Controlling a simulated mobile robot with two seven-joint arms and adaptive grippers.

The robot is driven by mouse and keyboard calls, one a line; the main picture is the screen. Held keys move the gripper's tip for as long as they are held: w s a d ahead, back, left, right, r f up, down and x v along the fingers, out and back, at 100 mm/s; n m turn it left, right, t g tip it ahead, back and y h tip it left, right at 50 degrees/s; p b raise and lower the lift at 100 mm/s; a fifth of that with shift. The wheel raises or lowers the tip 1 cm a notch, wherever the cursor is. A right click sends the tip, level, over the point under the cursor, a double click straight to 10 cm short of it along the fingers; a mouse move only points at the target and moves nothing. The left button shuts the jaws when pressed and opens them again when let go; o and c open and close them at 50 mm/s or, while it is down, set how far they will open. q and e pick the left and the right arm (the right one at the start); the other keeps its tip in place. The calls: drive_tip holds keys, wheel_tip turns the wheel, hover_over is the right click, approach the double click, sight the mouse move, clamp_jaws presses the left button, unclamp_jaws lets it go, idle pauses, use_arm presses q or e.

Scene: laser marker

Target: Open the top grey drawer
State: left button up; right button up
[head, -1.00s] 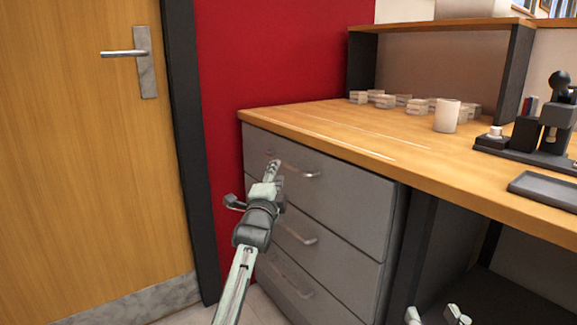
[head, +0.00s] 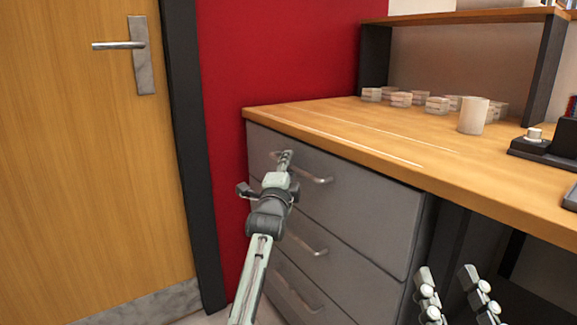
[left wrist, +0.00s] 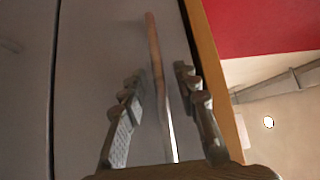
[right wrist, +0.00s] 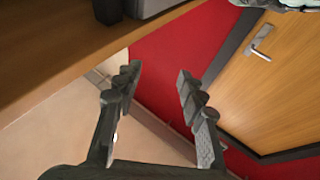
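The top grey drawer (head: 365,200) is flush with the cabinet front, just under the wooden worktop. Its metal bar handle (head: 320,180) is partly hidden by my left gripper (head: 284,160), which is at the handle's left part. In the left wrist view the handle (left wrist: 154,50) runs lengthwise between the two spread fingers of my left gripper (left wrist: 158,88). I cannot tell whether a finger touches it. My right gripper (head: 452,285) is low at the right, in front of the space under the worktop. In the right wrist view (right wrist: 160,80) its fingers are apart and empty.
Two lower grey drawers (head: 330,262) with bar handles sit below. The worktop (head: 400,140) carries several small blocks (head: 437,104), a white cup (head: 473,116) and a dark device (head: 540,148). A red wall (head: 275,60) and wooden door (head: 80,150) stand at left.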

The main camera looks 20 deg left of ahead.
use_arm(q)
clamp_jaws()
drive_tip(key=shift+s+a, duration=0.1)
use_arm(e)
drive_tip(key=shift+w, duration=0.1)
